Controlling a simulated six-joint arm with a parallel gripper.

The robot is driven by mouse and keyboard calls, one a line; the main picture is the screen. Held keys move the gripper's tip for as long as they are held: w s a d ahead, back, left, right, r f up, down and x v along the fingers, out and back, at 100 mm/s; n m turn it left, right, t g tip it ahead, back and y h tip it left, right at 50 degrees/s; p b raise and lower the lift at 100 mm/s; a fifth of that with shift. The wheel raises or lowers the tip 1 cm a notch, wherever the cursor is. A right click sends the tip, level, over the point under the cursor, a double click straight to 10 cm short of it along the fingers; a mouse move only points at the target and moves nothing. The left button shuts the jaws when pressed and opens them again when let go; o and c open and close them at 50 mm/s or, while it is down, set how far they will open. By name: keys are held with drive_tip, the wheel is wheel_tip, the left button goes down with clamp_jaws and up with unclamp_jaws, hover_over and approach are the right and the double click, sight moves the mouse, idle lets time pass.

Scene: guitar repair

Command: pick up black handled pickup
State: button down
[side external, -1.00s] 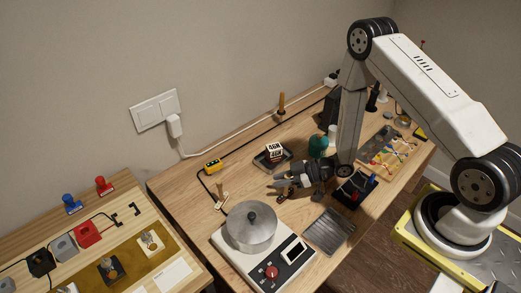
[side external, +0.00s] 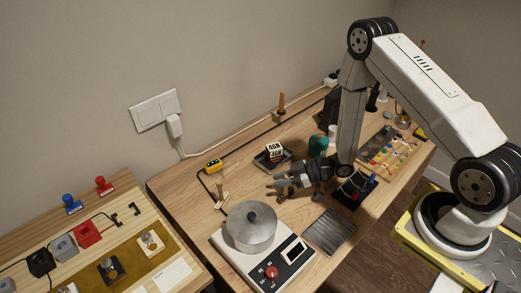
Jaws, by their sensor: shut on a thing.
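My gripper (side external: 272,186) is low over the middle of the workbench, fingers pointing left, between the pot and the small dark tray. It is shut on a small dark thing, mostly hidden by the fingers; I cannot tell for sure whether it is the black handled pickup. A small dark brown piece (side external: 282,198) shows just below the fingers; whether it touches them is unclear. A black holder (side external: 352,196) with red and blue upright handles stands to the right of my gripper.
A metal pot (side external: 251,229) sits on a white hotplate (side external: 285,270) in front. A ribbed grey plate (side external: 329,231) lies right of it. A dark tray (side external: 270,163) with a white-topped block and a green jar (side external: 318,144) stand behind. A wooden side table (side external: 190,272) is at left.

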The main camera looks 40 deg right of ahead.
drive_tip(key=shift+r, duration=0.2)
wheel_tip(320, 180, up, 10)
drive_tip(key=shift+f, duration=0.2)
idle(0.6)
drive_tip(key=shift+s+f, duration=0.1)
drive_tip(key=shift+s, duration=0.05)
idle(0.5)
